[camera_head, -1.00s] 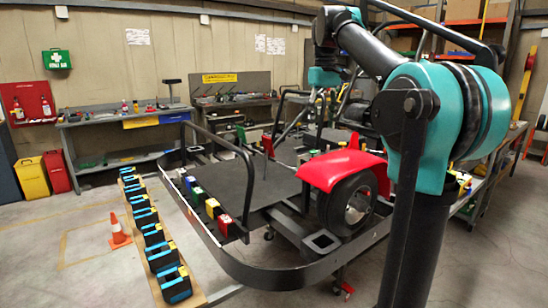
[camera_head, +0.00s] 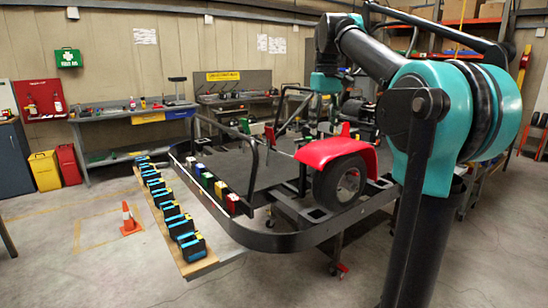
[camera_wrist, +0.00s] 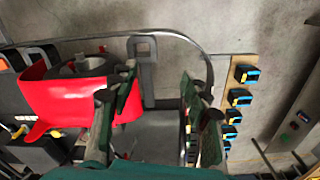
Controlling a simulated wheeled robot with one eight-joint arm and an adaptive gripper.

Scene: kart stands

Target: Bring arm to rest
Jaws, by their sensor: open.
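My arm (camera_head: 385,55) is raised and folded at the right in the head view, its forearm reaching back over the kart stand. Its teal wrist (camera_head: 325,82) hangs above the far part of the stand; the fingers are too small to make out there. In the wrist view my gripper (camera_wrist: 160,95) is open, with two dark green fingers apart and nothing between them. The kart stand (camera_head: 300,240) has a dark rim and a red fender (camera_head: 335,150) over a black wheel (camera_head: 340,185). The fender also shows left of the fingers in the wrist view (camera_wrist: 60,105).
A plank (camera_head: 200,266) with a row of black, blue and yellow boxes runs along the stand's left. An orange cone (camera_head: 130,220) stands on the floor. A workbench (camera_head: 100,118) and yellow and red bins (camera_head: 45,171) line the wall. The front-left floor is clear.

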